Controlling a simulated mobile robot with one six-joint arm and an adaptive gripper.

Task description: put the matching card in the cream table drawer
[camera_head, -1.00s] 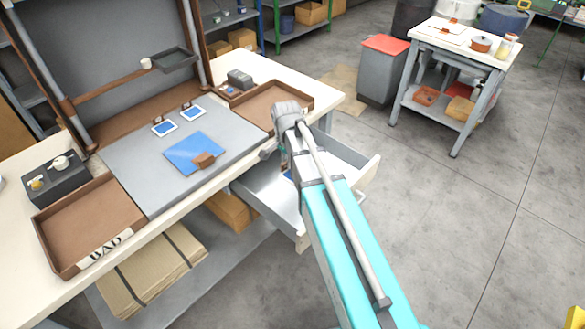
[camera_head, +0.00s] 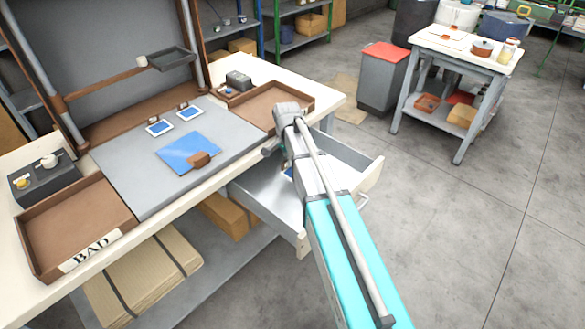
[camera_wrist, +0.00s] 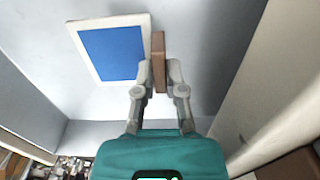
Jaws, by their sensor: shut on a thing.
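My gripper (camera_wrist: 157,84) is shut on the brown tab (camera_wrist: 158,62) of a blue card with a white border (camera_wrist: 112,53). The card is over the grey floor of the open drawer (camera_wrist: 205,25); I cannot tell whether it touches. In the head view the cream-fronted drawer (camera_head: 343,185) is pulled out below the table. My arm hides most of the gripper there, and only a sliver of the blue card (camera_head: 287,172) shows. Two similar white-bordered blue cards (camera_head: 160,127) (camera_head: 190,112) lie on the grey work mat (camera_head: 130,165).
A larger blue plate (camera_head: 182,150) with a brown block lies on the mat. A brown tray marked BAD (camera_head: 75,222) is at left, another brown tray (camera_head: 262,108) at right. A grey bin (camera_head: 385,80) and white-topped cart (camera_head: 465,42) stand on open floor.

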